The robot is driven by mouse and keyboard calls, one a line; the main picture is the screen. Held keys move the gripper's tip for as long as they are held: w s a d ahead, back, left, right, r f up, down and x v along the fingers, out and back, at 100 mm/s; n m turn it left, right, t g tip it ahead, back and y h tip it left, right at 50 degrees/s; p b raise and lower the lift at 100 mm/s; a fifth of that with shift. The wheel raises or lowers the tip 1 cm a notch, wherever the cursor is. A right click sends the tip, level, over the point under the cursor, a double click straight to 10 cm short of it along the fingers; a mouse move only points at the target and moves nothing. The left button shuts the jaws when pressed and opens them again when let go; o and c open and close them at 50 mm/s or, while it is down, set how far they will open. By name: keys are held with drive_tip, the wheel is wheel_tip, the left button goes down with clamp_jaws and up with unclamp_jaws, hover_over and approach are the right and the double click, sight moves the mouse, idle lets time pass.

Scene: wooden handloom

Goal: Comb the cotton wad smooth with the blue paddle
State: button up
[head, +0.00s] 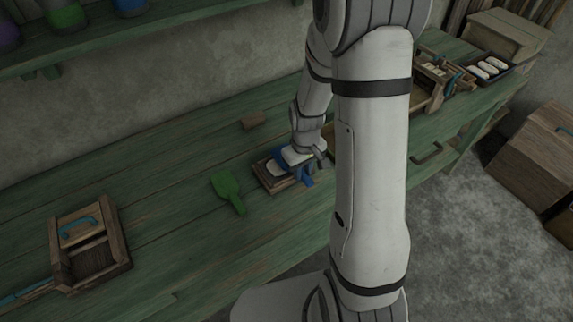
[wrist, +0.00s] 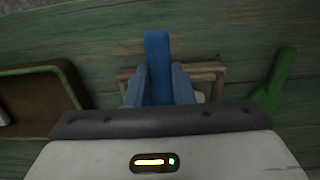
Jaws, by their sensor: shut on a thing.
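My gripper (head: 309,163) is shut on the handle of the blue paddle (head: 307,181). In the wrist view, the blue handle (wrist: 157,55) sticks out between the two fingers (wrist: 158,88). The pale cotton wad (head: 276,170) lies on a small wooden block or frame (head: 273,184) on the green bench, right beside the paddle. The paddle is over or against the wad; I cannot tell if they touch. In the wrist view, the wooden frame (wrist: 211,72) shows behind the fingers, while the paddle's head and most of the wad are hidden by my gripper.
A green paddle (head: 229,192) lies on the bench left of the frame. A small brown block (head: 253,121) lies behind. A wooden box with a blue handle (head: 114,238) stands at the left. At the far right are a tray with white rolls (head: 510,72) and a wooden crate (head: 530,150).

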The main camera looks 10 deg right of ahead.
drive_tip(key=shift+w+d+f, duration=0.1)
drive_tip(key=shift+w+d, duration=0.15)
drive_tip(key=shift+d, duration=0.75)
drive_tip(key=shift+a, duration=0.1)
drive_tip(key=shift+s+a, duration=0.25)
drive_tip(key=shift+a, duration=0.55)
drive_tip(key=shift+s+a, duration=0.25)
drive_tip(key=shift+a, duration=0.5)
drive_tip(key=shift+s+a, duration=0.25)
drive_tip(key=shift+a, duration=0.55)
drive_tip(key=shift+d, duration=0.1)
drive_tip(key=shift+w+d+b, duration=0.15)
drive_tip(key=shift+w+d, duration=0.1)
drive_tip(key=shift+d, duration=0.55)
drive_tip(key=shift+w+d+b, duration=0.15)
drive_tip(key=shift+w+d, duration=0.15)
drive_tip(key=shift+d, duration=0.45)
drive_tip(key=shift+w+d+b, duration=0.15)
drive_tip(key=shift+w+d, duration=0.1)
drive_tip(key=shift+d, duration=0.55)
